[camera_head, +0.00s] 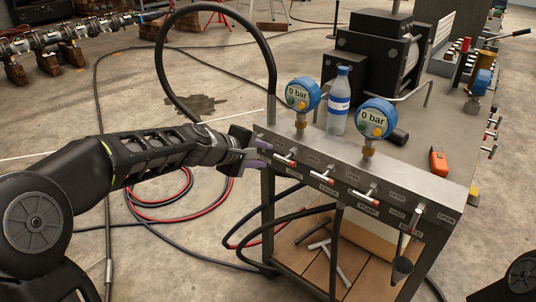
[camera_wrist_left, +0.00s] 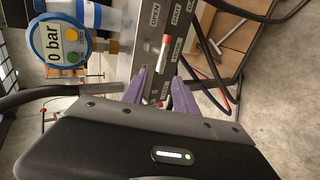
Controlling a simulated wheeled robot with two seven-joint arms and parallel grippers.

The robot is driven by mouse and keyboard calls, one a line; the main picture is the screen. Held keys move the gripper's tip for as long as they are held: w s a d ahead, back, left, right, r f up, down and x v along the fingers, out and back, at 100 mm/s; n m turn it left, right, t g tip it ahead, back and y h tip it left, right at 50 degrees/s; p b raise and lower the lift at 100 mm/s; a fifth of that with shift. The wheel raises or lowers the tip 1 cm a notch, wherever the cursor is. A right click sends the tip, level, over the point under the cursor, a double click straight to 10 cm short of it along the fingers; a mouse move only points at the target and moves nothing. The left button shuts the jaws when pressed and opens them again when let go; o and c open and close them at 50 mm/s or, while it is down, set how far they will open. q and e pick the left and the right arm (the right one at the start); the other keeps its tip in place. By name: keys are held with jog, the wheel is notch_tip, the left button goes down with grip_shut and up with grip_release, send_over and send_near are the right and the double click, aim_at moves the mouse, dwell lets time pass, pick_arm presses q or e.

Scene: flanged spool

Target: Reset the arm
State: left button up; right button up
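My left gripper (camera_head: 260,154) reaches in from the left to the left end of the metal valve panel (camera_head: 330,172). Its two purple fingers stand apart with nothing held between them; they also show in the left wrist view (camera_wrist_left: 160,90). The leftmost valve handle (camera_head: 285,159), with a red tip, is just right of the fingertips. In the left wrist view a red-tipped handle (camera_wrist_left: 163,55) appears between and beyond the fingers. I cannot tell whether they touch it.
Two blue gauges reading 0 bar, left (camera_head: 302,95) and right (camera_head: 375,119), rise from the panel, with a water bottle (camera_head: 339,101) between them. A black hose (camera_head: 162,50) arches behind the gripper. An orange device (camera_head: 438,160) lies right. Open floor with hoses lies left.

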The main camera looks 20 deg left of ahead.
dwell(0.5)
pick_arm(q)
jog(key=s+d+f+m+g+y+p, duration=0.15)
jog(key=s+f+m, duration=0.25)
jog(key=f, duration=0.6)
jog(key=s+d+f+m+g+y+p, duration=0.1)
jog(key=s+d+f+m+g+p, duration=0.2)
jog(key=f, duration=0.8)
jog(key=s+d+f+m+g+p, duration=0.1)
jog(key=s+d+f+p, duration=0.1)
jog(key=s, duration=0.7)
jog(key=s+d+f+m+g+h+p, duration=0.1)
jog(key=s+d+f, duration=0.4)
jog(key=s, duration=0.5)
jog(key=s+d+f+m+g+h+p, duration=0.1)
jog(key=s+d+f+m+g+p, duration=0.1)
jog(key=s, duration=0.8)
notch_tip(320, 180, down, 3)
jog(key=shift+d+f+m+g+p, duration=0.15)
jog(key=shift+d+m+g+p, duration=0.2)
jog(key=shift+d+m+g, duration=0.45)
